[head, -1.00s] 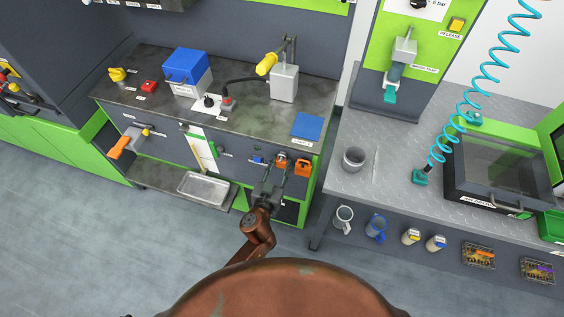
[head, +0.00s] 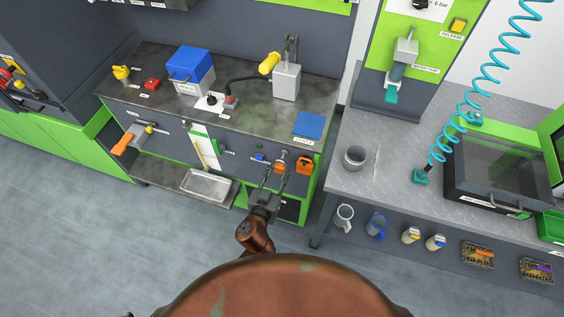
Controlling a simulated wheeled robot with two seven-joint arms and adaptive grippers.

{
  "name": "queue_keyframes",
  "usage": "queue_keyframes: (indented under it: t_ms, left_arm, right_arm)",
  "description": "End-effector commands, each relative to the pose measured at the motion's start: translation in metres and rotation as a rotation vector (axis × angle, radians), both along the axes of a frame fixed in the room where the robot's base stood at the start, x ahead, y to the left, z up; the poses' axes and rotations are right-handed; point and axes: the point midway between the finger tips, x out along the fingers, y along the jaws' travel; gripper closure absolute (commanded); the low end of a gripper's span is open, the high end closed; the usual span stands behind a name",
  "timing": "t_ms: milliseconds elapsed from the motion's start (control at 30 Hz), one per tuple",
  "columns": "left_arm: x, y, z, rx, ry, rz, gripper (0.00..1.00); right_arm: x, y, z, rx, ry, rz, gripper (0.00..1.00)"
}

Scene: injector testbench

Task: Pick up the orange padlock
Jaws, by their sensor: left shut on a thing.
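A small orange padlock (head: 280,167) is at the right part of the workbench's dark front panel, below the blue pad. A larger orange item (head: 305,166) hangs just to its right, clear of my gripper. My left gripper (head: 276,173) reaches up from below, its two fingers on either side of the small orange padlock. It is shut on that padlock, and the fingers hide part of it. The padlock is still close to the panel; I cannot tell whether it is free of it. My right gripper is not in view.
The workbench top (head: 255,122) above carries a blue box (head: 190,65) and a blue pad (head: 308,125). A metal tray (head: 207,186) sits on the low shelf at left. A grey table (head: 390,175) with mugs hanging on its front stands at right.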

Motion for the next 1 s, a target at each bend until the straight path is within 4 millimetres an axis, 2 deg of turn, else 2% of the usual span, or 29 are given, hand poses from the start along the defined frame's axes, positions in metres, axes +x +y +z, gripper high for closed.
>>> queue_keyframes:
  t_ms: [100, 300, 500, 700, 1000]
  left_arm:
    - [-0.031, 0.011, -0.002, -0.001, 0.005, 0.002, 0.96]
    - [-0.081, 0.027, -0.002, -0.002, 0.005, 0.004, 0.96]
    - [-0.113, 0.037, -0.001, -0.001, 0.003, 0.002, 0.96]
    - [-0.128, 0.042, 0.000, 0.000, 0.001, 0.001, 0.96]
    - [-0.131, 0.043, 0.005, 0.000, -0.001, 0.001, 0.96]
  right_arm:
    - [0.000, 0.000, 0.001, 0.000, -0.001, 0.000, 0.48]
    - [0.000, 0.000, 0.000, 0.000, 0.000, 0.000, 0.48]
    - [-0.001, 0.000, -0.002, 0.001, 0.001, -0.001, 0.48]
    - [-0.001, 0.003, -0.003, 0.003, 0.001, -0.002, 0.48]
    - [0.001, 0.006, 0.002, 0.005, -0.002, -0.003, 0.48]
